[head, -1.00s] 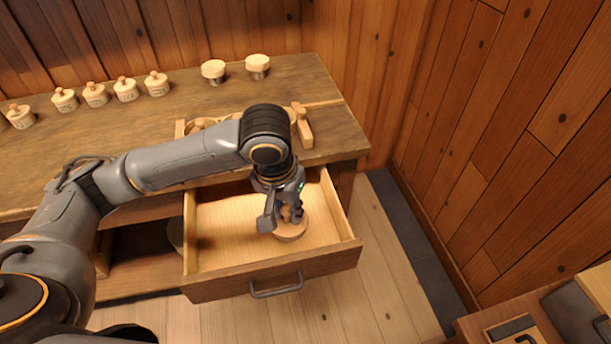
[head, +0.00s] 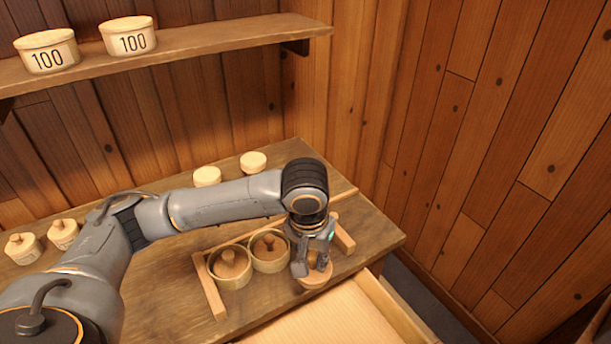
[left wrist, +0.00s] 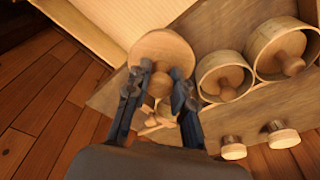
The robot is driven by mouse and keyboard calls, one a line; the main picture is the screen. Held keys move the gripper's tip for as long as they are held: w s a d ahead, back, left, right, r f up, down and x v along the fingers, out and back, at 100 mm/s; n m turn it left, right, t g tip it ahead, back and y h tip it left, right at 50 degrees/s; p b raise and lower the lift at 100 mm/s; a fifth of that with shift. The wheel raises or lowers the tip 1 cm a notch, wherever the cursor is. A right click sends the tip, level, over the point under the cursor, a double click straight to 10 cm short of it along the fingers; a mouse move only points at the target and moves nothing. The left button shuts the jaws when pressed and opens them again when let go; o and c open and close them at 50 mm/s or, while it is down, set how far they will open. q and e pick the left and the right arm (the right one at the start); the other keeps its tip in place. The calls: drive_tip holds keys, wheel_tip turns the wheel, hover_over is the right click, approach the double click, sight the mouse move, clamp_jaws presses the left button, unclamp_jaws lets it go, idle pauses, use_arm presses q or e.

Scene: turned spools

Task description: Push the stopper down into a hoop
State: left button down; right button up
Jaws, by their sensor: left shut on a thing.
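My left gripper (head: 314,264) is shut on the knob of a round wooden stopper (head: 315,279). It holds this stopper near the front edge of the bench, right of two wooden hoops. In the left wrist view the stopper's pale disc (left wrist: 164,47) shows beyond the fingers (left wrist: 158,88). The left hoop (head: 229,283) has a knobbed stopper (head: 232,264) inside it. The other hoop (head: 270,265) also has a knobbed stopper (head: 268,246) inside. Both hoops show in the left wrist view. Whether another hoop lies behind my gripper is hidden. My right gripper is out of view.
Wooden rails (head: 210,288) flank the hoops. An open drawer (head: 335,320) juts out below the bench front. Several pale-topped pieces (head: 253,161) stand on the bench (head: 175,310). A shelf (head: 200,50) above holds two tubs marked 100 (head: 128,38).

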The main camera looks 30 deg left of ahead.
use_arm(q)
drive_tip(key=w+a+r+p, duration=0.2)
drive_tip(key=w+a+p, duration=0.1)
drive_tip(key=w+p, duration=0.25)
drive_tip(key=w+a+r+p, duration=0.2)
drive_tip(key=w+p, duration=0.3)
drive_tip(key=w, duration=0.1)
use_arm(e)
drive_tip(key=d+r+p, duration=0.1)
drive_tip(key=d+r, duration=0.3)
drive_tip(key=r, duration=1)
use_arm(q)
drive_tip(key=shift+w+a+f+b, duration=0.25)
drive_tip(key=shift+a+f+b, duration=0.15)
drive_tip(key=shift+f+b, duration=0.35)
drive_tip(key=shift+w+a+f+b, duration=0.2)
drive_tip(key=shift+a+f+b, duration=0.25)
drive_tip(key=shift+f+b, duration=0.3)
drive_tip(key=shift+w+a+f+b, duration=0.25)
drive_tip(key=shift+a+f+b, duration=0.15)
drive_tip(key=shift+f+b, duration=0.35)
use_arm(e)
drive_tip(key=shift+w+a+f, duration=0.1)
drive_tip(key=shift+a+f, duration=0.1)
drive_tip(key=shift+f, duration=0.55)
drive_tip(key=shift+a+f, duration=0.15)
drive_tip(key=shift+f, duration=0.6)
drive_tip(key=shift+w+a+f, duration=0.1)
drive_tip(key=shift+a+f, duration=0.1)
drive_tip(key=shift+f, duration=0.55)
